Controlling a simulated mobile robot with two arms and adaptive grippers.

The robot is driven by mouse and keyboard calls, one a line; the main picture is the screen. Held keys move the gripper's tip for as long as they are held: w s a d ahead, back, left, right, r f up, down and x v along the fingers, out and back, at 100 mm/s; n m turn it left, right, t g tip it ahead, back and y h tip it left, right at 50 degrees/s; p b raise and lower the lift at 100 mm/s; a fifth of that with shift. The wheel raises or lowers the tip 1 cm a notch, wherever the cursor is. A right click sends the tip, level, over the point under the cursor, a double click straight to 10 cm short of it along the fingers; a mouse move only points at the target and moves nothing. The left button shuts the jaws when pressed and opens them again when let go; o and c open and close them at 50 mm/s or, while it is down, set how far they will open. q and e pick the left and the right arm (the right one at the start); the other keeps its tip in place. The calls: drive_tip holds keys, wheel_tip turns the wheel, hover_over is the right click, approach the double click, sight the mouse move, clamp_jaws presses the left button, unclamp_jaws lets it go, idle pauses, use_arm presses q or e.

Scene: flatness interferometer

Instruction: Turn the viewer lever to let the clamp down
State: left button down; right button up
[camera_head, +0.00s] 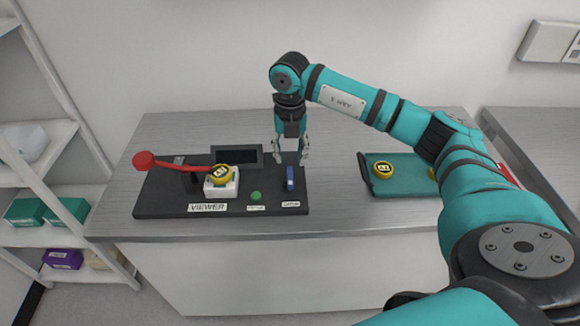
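The viewer (160,205) is a dark base plate with a "VIEWER" label on the left part of the bench. A red arm with a round red knob (144,160) reaches from its left side to a yellow round piece (221,172) on a white block (222,188). A small upright blue lever (290,178) stands near the plate's right end, behind a label too small to read. My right gripper (291,157) points down just behind the blue lever in the picture. Its fingers are apart with nothing between them. Contact with the lever is not visible. My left gripper is out of view.
A dark screen (237,156) stands at the plate's back, and a green button (256,196) is near its front. A teal tray (405,188) with yellow round pieces lies to the right, partly behind my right arm. The bench between plate and tray is clear.

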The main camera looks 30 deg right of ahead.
sight(290, 175)
wheel_tip(290, 175, up, 5)
idle(0.7)
